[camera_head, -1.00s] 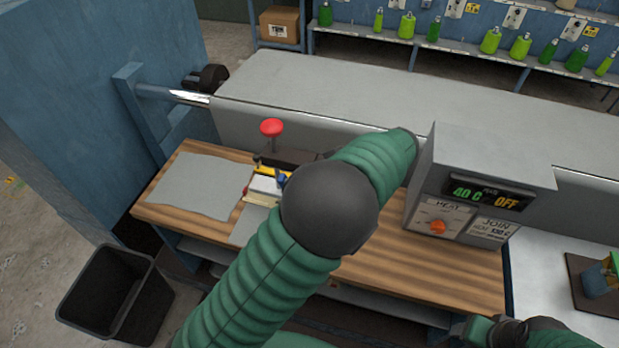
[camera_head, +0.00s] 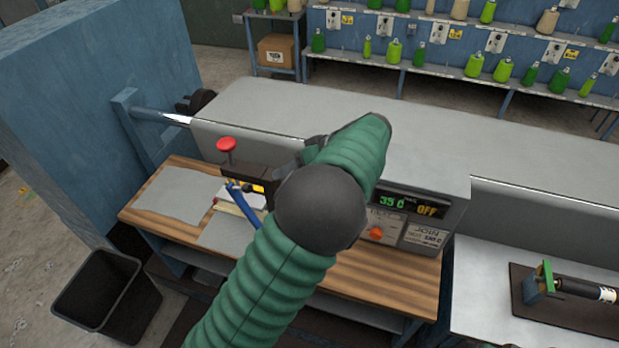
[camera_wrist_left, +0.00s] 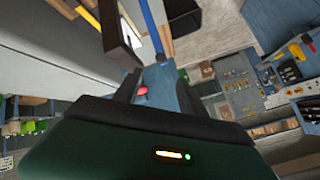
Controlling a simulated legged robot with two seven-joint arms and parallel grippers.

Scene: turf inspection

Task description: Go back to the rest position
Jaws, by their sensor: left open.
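My left arm reaches in from the bottom of the head view and hides part of the wooden bench (camera_head: 375,285). My left gripper (camera_head: 298,158) is dark and mostly hidden behind its own green sleeve. In the left wrist view the left gripper (camera_wrist_left: 158,92) has its two dark fingers spread, with nothing held between them. A press with a red knob (camera_head: 227,145) and a blue lever (camera_head: 243,205) stands on the bench, left of my arm. My right gripper is not in view.
A heater box (camera_head: 420,215) reads 35 C and OFF, close to the right of my arm. A grey sheet (camera_head: 172,195) lies on the bench's left. A black bin (camera_head: 105,295) stands on the floor. A dark board (camera_head: 570,315) holds a tool at right. Shelves hold several green bottles (camera_head: 394,52).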

